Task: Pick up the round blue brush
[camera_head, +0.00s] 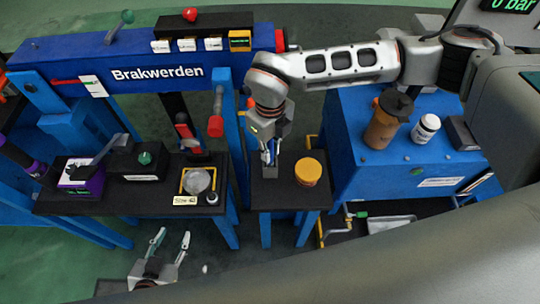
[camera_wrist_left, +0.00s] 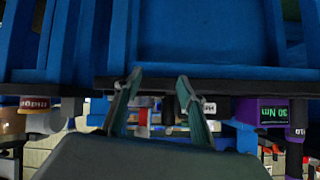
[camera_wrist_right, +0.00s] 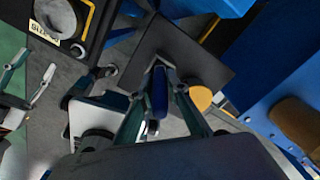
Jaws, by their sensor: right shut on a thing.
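The round blue brush (camera_wrist_right: 158,92) shows as a dark blue upright shape between the fingers of my right gripper (camera_wrist_right: 157,80) in the right wrist view. In the head view my right gripper (camera_head: 268,152) points down over a small black-topped stand (camera_head: 288,198) and is shut on the brush, most of which it hides. I cannot tell whether the brush touches the stand top. My left gripper (camera_head: 171,240) is open and empty, low in front of the left bench. It also shows open in the left wrist view (camera_wrist_left: 159,84).
A yellow-lidded jar (camera_head: 308,173) stands on the small stand, just right of my right gripper. A yellow-framed dish (camera_head: 198,180) is on the black bench to the left. A brown bottle (camera_head: 388,120) and a white jar (camera_head: 426,128) stand on the blue cabinet (camera_head: 370,175).

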